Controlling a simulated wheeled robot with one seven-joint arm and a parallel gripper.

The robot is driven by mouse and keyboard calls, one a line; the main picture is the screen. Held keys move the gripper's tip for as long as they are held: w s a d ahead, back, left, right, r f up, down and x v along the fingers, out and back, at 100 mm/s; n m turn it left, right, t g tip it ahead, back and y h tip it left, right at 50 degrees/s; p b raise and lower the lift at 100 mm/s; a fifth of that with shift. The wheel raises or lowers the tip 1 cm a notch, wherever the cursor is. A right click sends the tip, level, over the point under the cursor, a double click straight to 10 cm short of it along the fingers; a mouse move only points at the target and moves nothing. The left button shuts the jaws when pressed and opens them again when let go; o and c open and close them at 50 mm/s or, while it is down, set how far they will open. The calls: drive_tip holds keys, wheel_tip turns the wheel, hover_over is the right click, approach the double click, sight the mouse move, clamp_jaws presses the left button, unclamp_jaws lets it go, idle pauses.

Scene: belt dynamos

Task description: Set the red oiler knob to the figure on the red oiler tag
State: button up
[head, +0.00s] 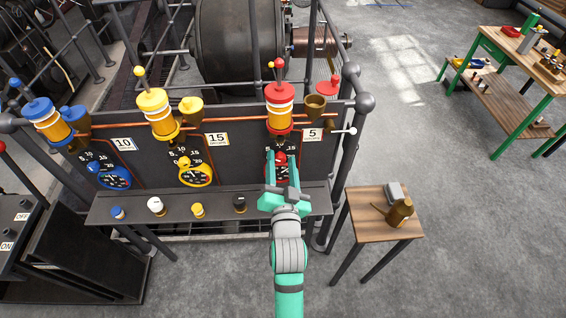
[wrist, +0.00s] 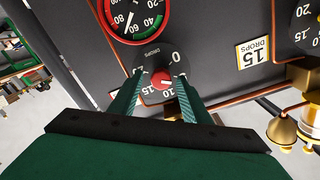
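The red oiler (head: 280,108) stands at the right end of the dark panel in the head view. The red oiler tag (head: 312,134) beside it reads 5. My gripper (head: 280,157) reaches up to the red knob (head: 280,159) below this oiler. In the wrist view the red knob (wrist: 161,80) sits on a dark dial between my two fingertips (wrist: 160,80). The fingers look spread on either side of it, with narrow gaps. Figures 10 and 15 show near the knob; the fingers hide part of the scale. The pointer's exact setting is unclear.
A red-rimmed gauge (wrist: 133,15) adjoins the knob dial. The yellow oiler (head: 157,112) with tag 15 (head: 216,139) and the blue oiler (head: 46,120) with tag 10 (head: 123,144) stand left. A shelf (head: 100,209) with small caps runs below. A wooden stool (head: 370,222) stands right.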

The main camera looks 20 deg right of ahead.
drive_tip(key=v, duration=1.1)
drive_tip(key=shift+w, duration=0.1)
idle(0.5)
drive_tip(key=s+a+f+n+y, duration=0.1)
drive_tip(key=s+a+f+n, duration=0.2)
drive_tip(key=s, duration=0.5)
drive_tip(key=s+a+f+n+g+y, duration=0.1)
drive_tip(key=s+a+f+n+y, duration=0.1)
drive_tip(key=s+a, duration=0.4)
drive_tip(key=s+a+f+n+g+y, duration=0.1)
drive_tip(key=s+a+f+n, duration=0.3)
drive_tip(key=s, duration=0.7)
wheel_tip(320, 180, down, 2)
drive_tip(key=shift+a+f+y, duration=0.15)
drive_tip(key=shift+a+y, duration=0.2)
drive_tip(key=shift+y, duration=0.15)
drive_tip(key=shift+w, duration=0.1)
drive_tip(key=shift+c, duration=0.3)
idle(1.3)
